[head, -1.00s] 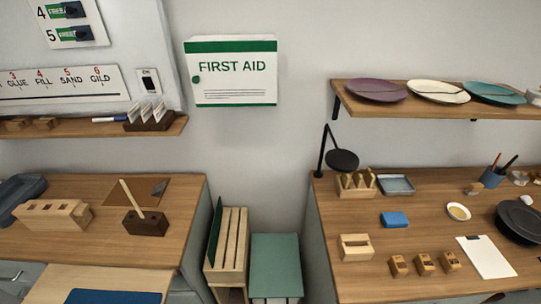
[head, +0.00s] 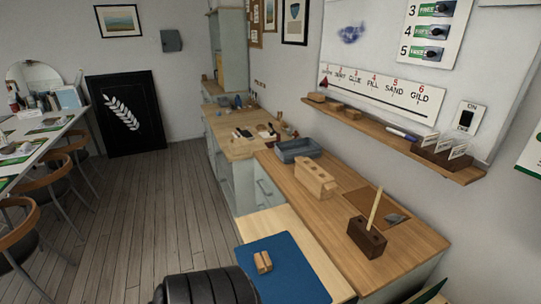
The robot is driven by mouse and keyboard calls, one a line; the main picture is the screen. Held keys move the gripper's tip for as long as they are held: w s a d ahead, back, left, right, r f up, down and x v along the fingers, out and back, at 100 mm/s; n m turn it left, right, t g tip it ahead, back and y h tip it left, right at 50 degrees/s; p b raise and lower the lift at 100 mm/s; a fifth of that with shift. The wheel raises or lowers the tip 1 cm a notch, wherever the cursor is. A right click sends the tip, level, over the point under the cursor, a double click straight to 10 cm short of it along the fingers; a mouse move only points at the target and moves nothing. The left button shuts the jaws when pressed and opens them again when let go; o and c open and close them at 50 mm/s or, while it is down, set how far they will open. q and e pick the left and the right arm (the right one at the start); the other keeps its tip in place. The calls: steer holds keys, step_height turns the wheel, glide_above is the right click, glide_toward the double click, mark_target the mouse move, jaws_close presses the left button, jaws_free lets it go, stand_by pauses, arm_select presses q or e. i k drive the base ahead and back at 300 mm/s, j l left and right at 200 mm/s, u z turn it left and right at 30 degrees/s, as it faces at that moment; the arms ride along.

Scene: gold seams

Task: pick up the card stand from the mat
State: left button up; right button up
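A small light-wood block with a dark slot across its top, which looks like the card stand (head: 262,262), sits on the blue mat (head: 292,272) in the lower middle of the head view. The mat lies on a pale wooden surface (head: 327,270) in front of the longer bench. No card shows in the stand. Neither of my grippers' fingers can be seen in the head view.
On the bench behind stand a wooden block with holes (head: 314,180), a grey-blue tray (head: 298,149) and a dark block holding a stick (head: 366,238). A dark holder with white cards (head: 442,153) is on the wall shelf. The floor (head: 150,215) at left is open.

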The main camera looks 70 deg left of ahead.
mark_target(263, 263)
steer(key=u, duration=2.1)
